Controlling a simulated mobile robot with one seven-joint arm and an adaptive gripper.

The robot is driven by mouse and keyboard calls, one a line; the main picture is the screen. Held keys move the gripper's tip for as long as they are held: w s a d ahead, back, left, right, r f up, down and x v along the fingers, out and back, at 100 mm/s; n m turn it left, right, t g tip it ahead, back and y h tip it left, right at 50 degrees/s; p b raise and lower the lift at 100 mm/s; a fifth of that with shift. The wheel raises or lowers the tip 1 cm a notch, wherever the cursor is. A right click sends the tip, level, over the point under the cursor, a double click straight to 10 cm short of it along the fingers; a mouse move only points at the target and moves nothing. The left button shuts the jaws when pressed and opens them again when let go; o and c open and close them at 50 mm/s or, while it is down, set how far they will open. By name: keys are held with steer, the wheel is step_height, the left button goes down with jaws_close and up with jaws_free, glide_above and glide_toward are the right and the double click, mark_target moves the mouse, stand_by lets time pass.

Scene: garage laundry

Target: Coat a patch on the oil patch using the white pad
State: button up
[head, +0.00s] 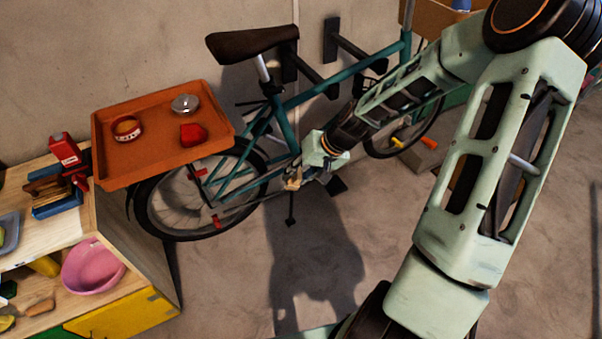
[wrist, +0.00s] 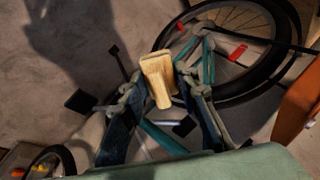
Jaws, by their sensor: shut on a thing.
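My gripper (head: 296,179) is in front of the teal bicycle, above the floor. In the wrist view my gripper (wrist: 158,82) is shut on a cream-coloured block with a narrower handle-like part (wrist: 157,78), which I take to be the white pad. In the head view the pad (head: 292,184) shows only as a small pale piece at the fingertips. It looks clear of any surface. I cannot make out an oil patch in either view; the dark shape on the floor looks like a shadow.
An orange tray (head: 158,172) holds a red-banded tin (head: 127,128), a metal bowl (head: 185,104) and a red piece (head: 193,134). The bicycle (head: 283,120) stands behind my arm. A wooden shelf (head: 140,250) with a pink basin (head: 92,266) is at left. Floor at the lower middle is clear.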

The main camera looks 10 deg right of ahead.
mark_target(291, 186)
steer(key=w+a+f+m+t+y+b, duration=0.1)
steer(key=w+a+f+m+t+b, duration=0.2)
steer(key=a+f+b, duration=0.4)
steer(key=w+a+f+m+t+y+b, duration=0.1)
steer(key=w+a+f+t+b, duration=0.35)
steer(key=f, duration=0.55)
steer(key=s+a+f+m+t+h+b, duration=0.2)
steer(key=s+f+m+t+b, duration=0.3)
steer(key=b, duration=1)
steer(key=w+a+r+n+t, duration=0.1)
steer(key=w, duration=0.5)
steer(key=shift+a+n+p, duration=0.3)
steer(key=shift+a+p, duration=0.05)
steer(key=shift+p, duration=0.05)
steer(key=shift+b+x, duration=0.3)
steer(key=shift+x, duration=0.8)
